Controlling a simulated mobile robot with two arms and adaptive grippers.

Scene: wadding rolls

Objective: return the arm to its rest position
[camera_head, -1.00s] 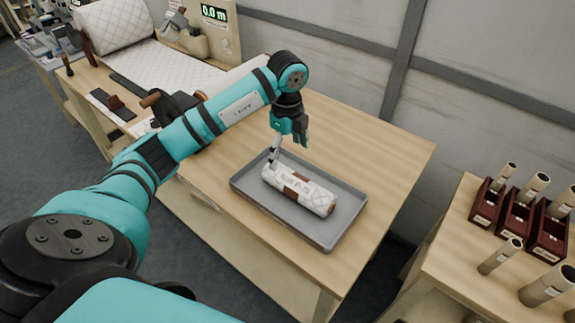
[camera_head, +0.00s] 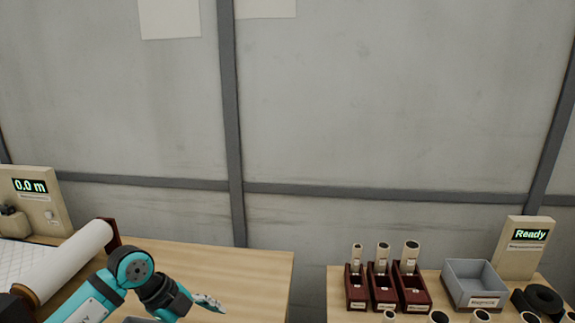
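My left arm (camera_head: 133,270) comes in at the lower left of the head view. Its gripper (camera_head: 208,301) is over the wooden table (camera_head: 250,275), pointing right, with its fingers seen from the side. I cannot tell whether the fingers are open or shut. Only a sliver of the grey tray (camera_head: 140,320) shows at the bottom edge. The wadding roll that lay in the tray earlier is out of view. My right gripper is not in view.
A large white quilted roll (camera_head: 65,263) and a "0.0 m" display (camera_head: 32,195) stand at the left. On the right table are several dark red holders (camera_head: 383,288) with tubes, a grey bin (camera_head: 475,284) and a "Ready" display (camera_head: 525,245). A gap separates the tables.

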